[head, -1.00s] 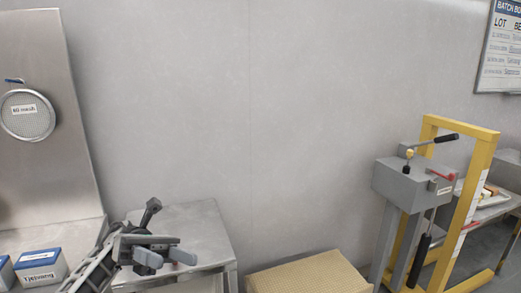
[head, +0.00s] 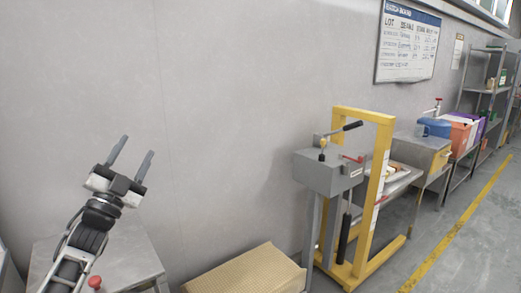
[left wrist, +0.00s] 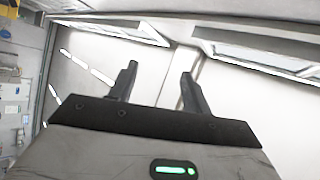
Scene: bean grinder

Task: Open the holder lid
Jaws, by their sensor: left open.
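My left gripper (head: 136,147) shows at the left of the head view, raised in front of the bare wall with its two fingers apart and pointing up. Nothing is between the fingers. In the left wrist view the same open fingers (left wrist: 158,72) point up at the ceiling, with no object near them. I cannot make out a holder lid for certain in either view. A grey boxy machine (head: 328,177) with black-handled levers and a red handle stands right of centre, well apart from the gripper. My right gripper does not show.
A yellow frame (head: 378,160) stands around the machine. A tan textured block (head: 245,272) is at the bottom centre, and a metal table (head: 130,250) is below my left arm. Benches with a blue container (head: 433,127) and a shelf (head: 490,85) line the wall at right.

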